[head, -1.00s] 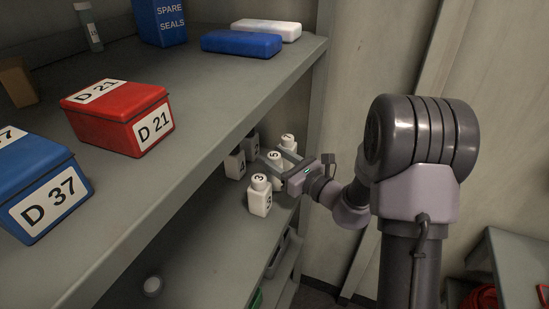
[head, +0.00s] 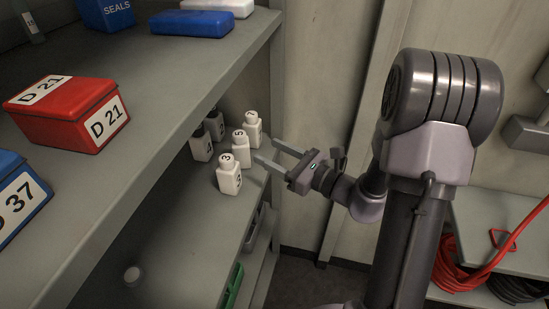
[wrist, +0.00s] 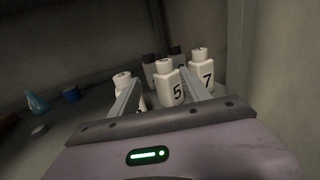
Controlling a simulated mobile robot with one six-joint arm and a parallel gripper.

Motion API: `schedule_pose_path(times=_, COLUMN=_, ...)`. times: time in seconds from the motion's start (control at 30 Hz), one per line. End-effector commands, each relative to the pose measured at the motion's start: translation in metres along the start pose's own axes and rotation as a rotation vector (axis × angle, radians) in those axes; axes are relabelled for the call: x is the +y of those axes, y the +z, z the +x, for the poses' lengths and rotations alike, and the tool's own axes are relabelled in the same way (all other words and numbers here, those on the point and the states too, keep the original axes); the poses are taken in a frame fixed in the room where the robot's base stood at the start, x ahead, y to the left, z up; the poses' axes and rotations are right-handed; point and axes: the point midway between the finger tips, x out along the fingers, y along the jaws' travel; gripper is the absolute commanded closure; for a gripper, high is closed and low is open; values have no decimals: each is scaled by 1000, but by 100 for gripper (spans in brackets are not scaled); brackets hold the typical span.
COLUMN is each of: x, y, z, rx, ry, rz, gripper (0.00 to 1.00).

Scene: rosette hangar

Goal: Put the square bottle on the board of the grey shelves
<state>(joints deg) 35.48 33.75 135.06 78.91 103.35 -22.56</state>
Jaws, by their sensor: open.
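Several white square bottles with numbers stand upright in a cluster on the lower board (head: 190,215) of the grey shelves. Bottle 5 (head: 241,146) stands between bottle 3 (head: 229,178) in front and bottle 7 (head: 252,130) behind. My gripper (head: 265,149) is open and empty, its fingertips just right of bottle 5. In the wrist view, bottle 5 (wrist: 168,90) shows upright between my fingers, beyond their tips as far as I can tell. Bottle 7 (wrist: 202,72) is to the right, and bottle 3 (wrist: 122,77) is partly hidden by the left finger.
Two darker-looking bottles, one being bottle 4 (head: 202,147), stand behind at the left. The upper board holds a red D 21 box (head: 68,112), a blue D 37 box (head: 20,200) and a blue case (head: 192,23). The upper board's edge overhangs the bottles. A shelf post stands close behind bottle 7.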

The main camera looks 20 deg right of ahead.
Motion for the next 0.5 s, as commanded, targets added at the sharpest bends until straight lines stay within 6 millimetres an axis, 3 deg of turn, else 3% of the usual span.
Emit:
schedule_pose_path(times=0.07, x=33, y=17, z=6, rx=21, ry=115, rz=-71, gripper=45)
schedule_pose_path(times=0.17, x=125, y=46, z=6, rx=109, ry=432, rz=-301, gripper=45)
schedule_pose_path(times=0.2, x=168, y=51, z=-6, rx=166, ry=585, rz=-439, gripper=45)
schedule_pose_path(times=0.3, x=237, y=47, z=-57, rx=329, ry=906, rz=-858, gripper=45)
schedule_pose_path(times=0.37, x=249, y=42, z=-90, rx=427, ry=1034, rz=-1141, gripper=45)
schedule_pose_path(times=0.4, x=247, y=41, z=-108, rx=488, ry=1086, rz=-1327, gripper=45)
schedule_pose_path(times=0.5, x=228, y=50, z=-136, rx=602, ry=1120, rz=-1724, gripper=45)
